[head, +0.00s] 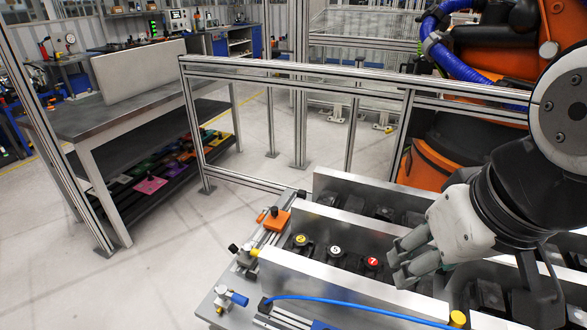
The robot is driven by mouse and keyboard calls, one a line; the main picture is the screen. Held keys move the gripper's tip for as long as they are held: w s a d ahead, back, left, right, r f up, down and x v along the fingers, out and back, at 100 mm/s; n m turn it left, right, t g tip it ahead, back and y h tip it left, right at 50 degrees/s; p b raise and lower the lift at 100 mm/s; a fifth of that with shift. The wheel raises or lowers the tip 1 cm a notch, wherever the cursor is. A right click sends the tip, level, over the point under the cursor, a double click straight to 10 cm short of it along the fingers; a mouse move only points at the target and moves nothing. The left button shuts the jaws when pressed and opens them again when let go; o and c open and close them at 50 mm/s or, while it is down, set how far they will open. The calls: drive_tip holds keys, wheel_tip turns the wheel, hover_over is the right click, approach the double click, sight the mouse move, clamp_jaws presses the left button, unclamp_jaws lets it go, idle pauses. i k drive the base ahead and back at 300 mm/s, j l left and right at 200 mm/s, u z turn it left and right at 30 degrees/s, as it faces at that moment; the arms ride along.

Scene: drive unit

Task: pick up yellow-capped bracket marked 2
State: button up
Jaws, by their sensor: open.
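The yellow-capped bracket marked 2 (300,240) stands in a metal channel of the fixture at the lower middle of the head view. It is a dark part with a yellow round cap on top, at the left end of a row. My gripper (397,262) is open, to the right of it, above the same channel and close to the red-capped bracket (372,263). It is apart from the yellow-capped one. Nothing shows between its fingers.
A white-capped bracket (336,252) stands between the yellow and red ones. Upright metal plates (330,280) wall the channel. A blue hose (350,312) runs along the front. An orange block (277,220) sits left. An aluminium rail fence (300,75) stands behind, and a workbench (110,115) left.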

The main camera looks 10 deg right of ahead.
sight(300, 245)
drive_tip(key=i+j+z, duration=0.15)
drive_tip(key=j, duration=0.2)
drive_tip(key=i+j+z, duration=0.1)
drive_tip(key=j, duration=0.25)
drive_tip(key=i+j+z, duration=0.15)
drive_tip(key=j, duration=0.25)
drive_tip(key=i+j+z, duration=0.1)
drive_tip(key=j, duration=0.25)
drive_tip(key=i+j+z, duration=0.15)
drive_tip(key=j, duration=0.25)
drive_tip(key=k, duration=0.05)
